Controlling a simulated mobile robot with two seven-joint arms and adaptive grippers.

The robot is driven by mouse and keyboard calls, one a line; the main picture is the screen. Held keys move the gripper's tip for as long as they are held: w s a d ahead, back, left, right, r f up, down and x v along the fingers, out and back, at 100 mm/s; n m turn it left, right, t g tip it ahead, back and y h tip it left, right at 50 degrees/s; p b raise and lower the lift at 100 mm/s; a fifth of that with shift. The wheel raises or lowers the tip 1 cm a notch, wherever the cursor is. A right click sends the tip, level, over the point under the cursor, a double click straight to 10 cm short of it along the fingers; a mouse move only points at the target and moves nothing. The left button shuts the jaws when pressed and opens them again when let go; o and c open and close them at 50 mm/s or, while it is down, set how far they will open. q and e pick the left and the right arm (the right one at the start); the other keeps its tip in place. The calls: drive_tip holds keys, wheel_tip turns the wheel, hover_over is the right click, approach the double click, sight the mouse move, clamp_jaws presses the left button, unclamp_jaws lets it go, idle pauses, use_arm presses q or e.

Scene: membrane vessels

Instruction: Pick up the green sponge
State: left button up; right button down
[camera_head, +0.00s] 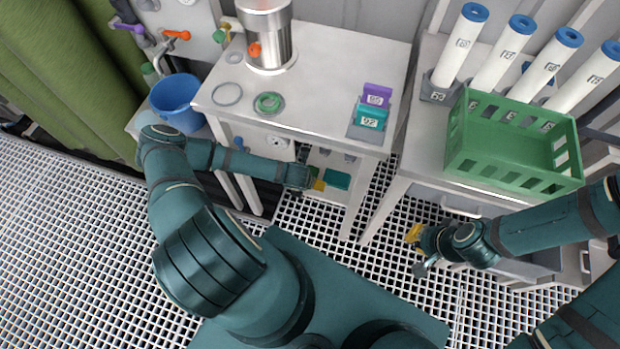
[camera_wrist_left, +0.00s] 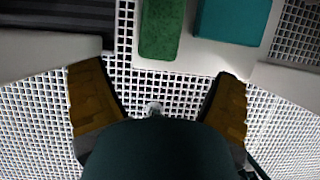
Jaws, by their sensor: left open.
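The green sponge (camera_wrist_left: 162,28) lies on a pale shelf (camera_wrist_left: 185,62) at the top centre of the left wrist view, its upper end cut off by the frame. A teal block (camera_wrist_left: 233,20) lies just right of it and also shows in the head view (camera_head: 336,180) beneath the tabletop. My left gripper (camera_wrist_left: 160,92) is open and empty, its two amber fingers wide apart, with the sponge ahead of the gap between them. In the head view the left gripper (camera_head: 316,182) is by the table's lower shelf. My right gripper (camera_head: 413,234) hangs right of the table; its jaw opening is unclear.
The white table (camera_head: 325,60) has legs near my left gripper. It bears a steel vessel (camera_head: 266,35), rings, and purple (camera_head: 376,95) and teal (camera_head: 370,115) boxes. A blue bucket (camera_head: 176,102) stands left. A green crate (camera_head: 510,150) and several white tubes (camera_head: 505,52) are right.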

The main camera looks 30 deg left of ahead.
use_arm(q)
drive_tip(key=shift+x, duration=0.75)
drive_tip(key=b+x, duration=0.2)
drive_tip(key=x, duration=0.2)
drive_tip(key=shift+s+f, duration=0.1)
drive_tip(key=shift+s, duration=0.05)
drive_tip(key=shift+w+a+f+b, duration=0.1)
drive_tip(key=shift+w+f+b, duration=0.2)
drive_tip(key=shift+f, duration=0.25)
drive_tip(key=c, duration=1)
